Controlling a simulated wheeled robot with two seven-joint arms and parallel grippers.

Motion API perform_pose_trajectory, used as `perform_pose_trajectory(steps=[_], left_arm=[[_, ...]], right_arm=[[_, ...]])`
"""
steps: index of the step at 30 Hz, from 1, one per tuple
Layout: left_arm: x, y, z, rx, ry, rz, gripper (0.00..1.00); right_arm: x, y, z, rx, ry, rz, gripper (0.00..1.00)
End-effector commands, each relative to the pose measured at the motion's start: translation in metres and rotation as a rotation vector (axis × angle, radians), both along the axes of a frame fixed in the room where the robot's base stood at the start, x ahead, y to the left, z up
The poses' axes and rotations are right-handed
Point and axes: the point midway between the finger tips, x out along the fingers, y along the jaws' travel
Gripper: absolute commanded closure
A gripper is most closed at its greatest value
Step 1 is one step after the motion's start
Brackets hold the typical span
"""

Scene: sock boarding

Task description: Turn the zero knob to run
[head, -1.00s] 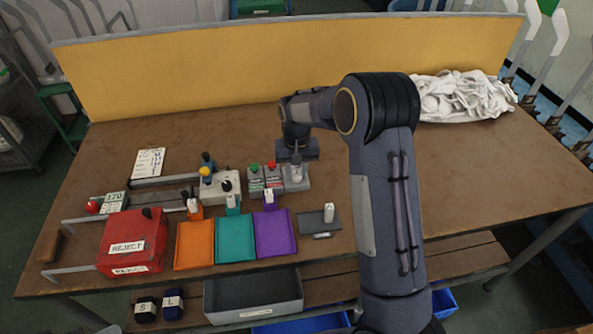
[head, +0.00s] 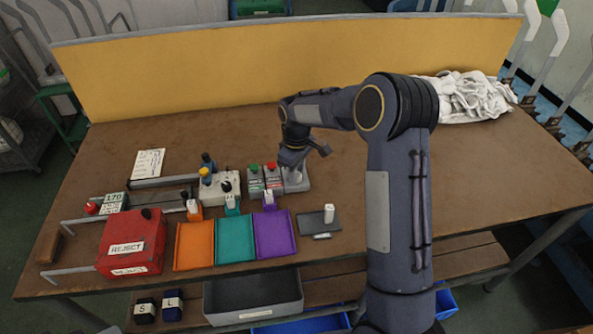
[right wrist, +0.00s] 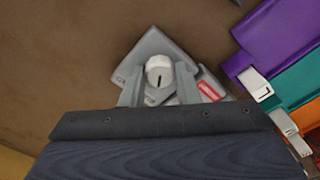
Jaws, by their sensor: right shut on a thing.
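The zero knob (right wrist: 160,70) is a pale round knob with a short dark mark, on a small grey box (right wrist: 150,46) with printed labels too small to read. In the head view this grey box (head: 299,184) stands at the right end of the row of button boxes, and my gripper mostly hides the knob. My right gripper (right wrist: 160,84) has a finger on each side of the knob and is shut on it. Its jaws also show over the box in the head view (head: 293,168). My left gripper is in neither current view.
Boxes with a green button (head: 255,180) and a red button (head: 272,180) stand just left of the knob box. Orange (head: 195,246), teal (head: 235,240) and purple (head: 274,235) trays lie in front. A red reject bin (head: 132,245) stands left.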

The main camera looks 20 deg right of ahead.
Motion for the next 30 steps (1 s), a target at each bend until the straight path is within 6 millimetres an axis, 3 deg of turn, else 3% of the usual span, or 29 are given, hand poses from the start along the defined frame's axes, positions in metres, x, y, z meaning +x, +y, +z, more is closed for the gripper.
perform_pose_trajectory(steps=[12, 28, 29, 30], left_arm=[[0.0000, 0.0000, 0.0012, 0.000, 0.000, 0.000, 0.59], [0.0000, 0.0000, 0.0012, 0.000, 0.000, 0.000, 0.59], [0.0000, 0.0000, 0.0012, 0.000, 0.000, 0.000, 0.59], [0.0000, 0.0000, 0.0012, 0.000, 0.000, 0.000, 0.59]], right_arm=[[0.0012, -0.0003, 0.0013, 0.000, -0.005, 0.179, 0.94], [0.0013, -0.0004, 0.0014, -0.002, -0.005, 0.203, 0.94], [0.0013, -0.0004, 0.0014, -0.002, -0.005, 0.203, 0.70], [0.0012, -0.0004, 0.0014, -0.002, -0.005, 0.203, 0.65]])
